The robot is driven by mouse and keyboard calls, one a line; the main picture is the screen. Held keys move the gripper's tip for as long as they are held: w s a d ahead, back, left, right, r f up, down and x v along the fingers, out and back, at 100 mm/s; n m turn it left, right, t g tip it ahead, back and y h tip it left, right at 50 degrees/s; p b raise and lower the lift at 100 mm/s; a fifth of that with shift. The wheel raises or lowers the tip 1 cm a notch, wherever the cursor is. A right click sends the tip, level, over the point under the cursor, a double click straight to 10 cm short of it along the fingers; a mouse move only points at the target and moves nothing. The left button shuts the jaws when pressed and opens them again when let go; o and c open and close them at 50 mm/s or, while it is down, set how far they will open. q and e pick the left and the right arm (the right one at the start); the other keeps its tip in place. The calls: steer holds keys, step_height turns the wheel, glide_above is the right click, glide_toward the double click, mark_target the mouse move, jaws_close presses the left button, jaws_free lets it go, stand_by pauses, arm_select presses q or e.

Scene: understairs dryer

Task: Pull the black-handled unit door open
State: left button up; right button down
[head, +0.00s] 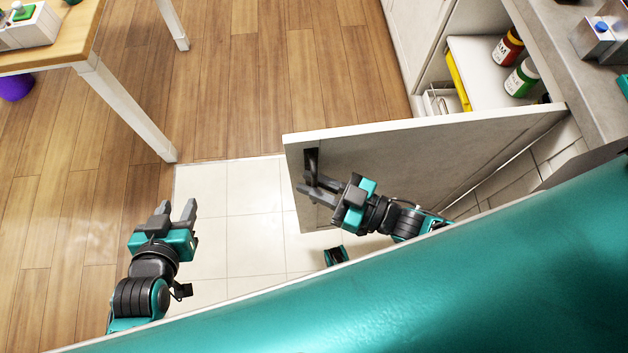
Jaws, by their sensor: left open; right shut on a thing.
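The unit door (400,150) is a light grey panel and stands swung well open from the cabinet at the right. Its black handle (311,160) is near the door's free left edge. My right gripper (307,187) is at the handle, with its fingers shut on it; the fingers partly cover the handle's lower end. My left gripper (176,209) is open and empty, over the floor to the left of the door and apart from it.
The open unit shows a white shelf (480,75) with a red bottle (507,46) and a green bottle (521,78). A grey countertop (575,60) lies above. A wooden table (70,45) with white legs stands at the upper left. The floor between is clear.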

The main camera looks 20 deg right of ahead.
steer(key=c, duration=1.3)
jaws_free()
steer(key=shift+s+d, duration=0.1)
steer(key=v, duration=1.2)
steer(key=shift+s+d, duration=0.25)
